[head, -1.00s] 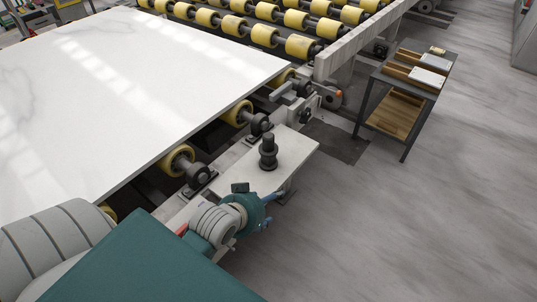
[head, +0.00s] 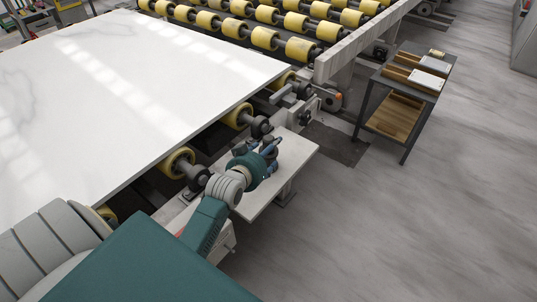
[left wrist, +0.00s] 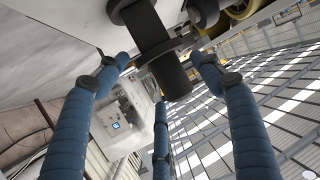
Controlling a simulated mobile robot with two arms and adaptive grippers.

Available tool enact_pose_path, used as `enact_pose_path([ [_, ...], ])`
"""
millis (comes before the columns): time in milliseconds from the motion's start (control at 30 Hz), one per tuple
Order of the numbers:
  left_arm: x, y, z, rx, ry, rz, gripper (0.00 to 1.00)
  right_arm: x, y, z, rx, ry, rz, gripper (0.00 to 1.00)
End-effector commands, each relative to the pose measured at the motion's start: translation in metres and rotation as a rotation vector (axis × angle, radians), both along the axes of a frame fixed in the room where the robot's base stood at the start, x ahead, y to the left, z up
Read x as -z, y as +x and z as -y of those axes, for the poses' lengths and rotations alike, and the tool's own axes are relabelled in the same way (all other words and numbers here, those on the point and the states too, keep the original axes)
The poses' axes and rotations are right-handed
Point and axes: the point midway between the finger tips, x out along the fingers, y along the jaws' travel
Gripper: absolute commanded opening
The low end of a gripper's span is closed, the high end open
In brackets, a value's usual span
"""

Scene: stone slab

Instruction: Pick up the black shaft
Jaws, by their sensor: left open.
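The black shaft (left wrist: 150,30) stands on a small pale ledge (head: 293,160) beside the roller line. In the left wrist view it is dark, with wide flanges and a narrower end. In the head view my left gripper largely covers it. My left gripper (head: 264,154) is open at the shaft, and its blue fingers spread around the shaft's narrower end in the left wrist view (left wrist: 160,82). I cannot tell whether any finger touches it. My right gripper is not in view.
A large white stone slab (head: 130,85) lies on yellow rollers (head: 238,115) to the left of the ledge. A grey cart (head: 412,78) with wooden trays stands at the right. The floor (head: 400,220) at the lower right is clear.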

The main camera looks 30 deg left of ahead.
Motion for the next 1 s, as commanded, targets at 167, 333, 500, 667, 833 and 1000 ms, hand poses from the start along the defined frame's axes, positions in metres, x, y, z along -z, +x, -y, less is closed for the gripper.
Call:
enact_pose_path([
  [167, 0.008, 0.023, -0.006, 0.001, 0.001, 0.001, 0.66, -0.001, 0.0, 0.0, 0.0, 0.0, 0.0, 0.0],
  [333, 0.012, 0.029, -0.006, 0.001, 0.0, -0.001, 0.66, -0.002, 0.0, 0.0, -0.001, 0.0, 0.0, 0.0],
  [500, 0.012, 0.028, -0.006, 0.001, 0.0, -0.001, 0.62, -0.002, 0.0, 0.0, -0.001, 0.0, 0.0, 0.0],
  [667, 0.012, 0.028, -0.006, 0.001, 0.0, -0.001, 0.3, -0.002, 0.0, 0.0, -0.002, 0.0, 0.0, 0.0],
  [833, 0.012, 0.028, -0.006, 0.001, -0.001, -0.002, 0.13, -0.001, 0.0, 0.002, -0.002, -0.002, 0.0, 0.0],
  [1000, 0.011, 0.028, -0.006, 0.001, 0.0, 0.001, 0.13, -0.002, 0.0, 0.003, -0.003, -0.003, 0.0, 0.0],
])
